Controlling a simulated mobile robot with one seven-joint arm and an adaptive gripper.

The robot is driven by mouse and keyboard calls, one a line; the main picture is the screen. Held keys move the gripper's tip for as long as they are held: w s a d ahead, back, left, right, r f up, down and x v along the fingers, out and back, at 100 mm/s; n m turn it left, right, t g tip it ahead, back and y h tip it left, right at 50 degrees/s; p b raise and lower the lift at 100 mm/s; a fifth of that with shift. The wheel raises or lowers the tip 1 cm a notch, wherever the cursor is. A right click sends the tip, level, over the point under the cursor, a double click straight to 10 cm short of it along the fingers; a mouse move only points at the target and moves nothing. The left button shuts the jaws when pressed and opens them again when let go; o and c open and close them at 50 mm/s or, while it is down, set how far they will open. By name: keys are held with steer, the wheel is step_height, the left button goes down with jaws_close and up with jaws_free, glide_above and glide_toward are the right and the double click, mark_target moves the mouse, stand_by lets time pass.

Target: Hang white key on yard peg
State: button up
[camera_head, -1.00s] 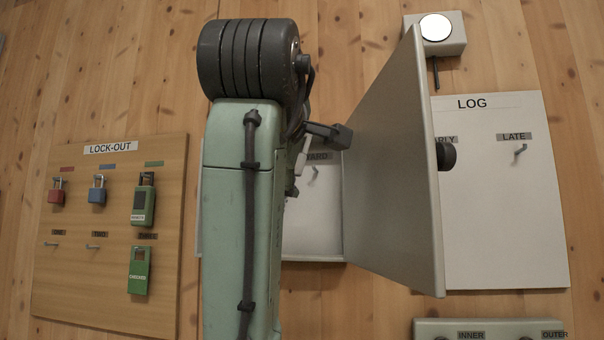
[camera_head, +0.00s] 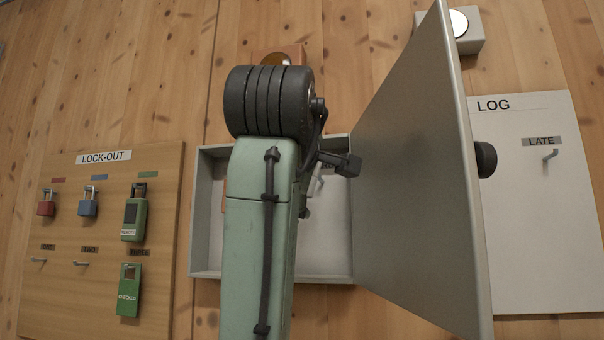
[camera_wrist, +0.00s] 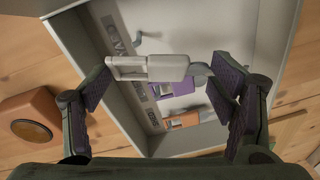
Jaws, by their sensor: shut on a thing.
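The white key (camera_wrist: 165,68) lies crosswise between the fingers of my gripper (camera_wrist: 165,92) in the wrist view. Its white body has an open loop at the left and a grey metal end at the right. My gripper is shut on it, in front of the open key cabinet (camera_head: 208,235). A small hooked peg (camera_wrist: 147,37) shows inside the cabinet, just beyond the key, beside a partly readable label. The key appears apart from this peg. In the head view my arm hides most of the gripper; one dark finger (camera_head: 340,163) shows.
The cabinet door (camera_head: 420,170) stands open to the right. A purple key (camera_wrist: 172,88) and an orange key (camera_wrist: 183,121) hang inside. The lock-out board (camera_head: 100,220) is at left, the log board (camera_head: 540,220) at right. An orange-housed round button (camera_wrist: 30,125) sits outside the cabinet.

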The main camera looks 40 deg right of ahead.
steer(key=shift+s+d+f+p+x, duration=0.1)
steer(key=shift+f+p+x, duration=0.1)
steer(key=shift+x, duration=0.9)
steer(key=shift+s+d+f+p+x, duration=0.1)
steer(key=shift+p+x, duration=0.1)
steer(key=shift+x, duration=0.9)
steer(key=shift+s+d+f+p+x, duration=0.1)
steer(key=shift+f+p+x, duration=0.1)
steer(key=shift+x, duration=0.9)
steer(key=o, duration=1.2)
steer(key=shift+a, duration=0.1)
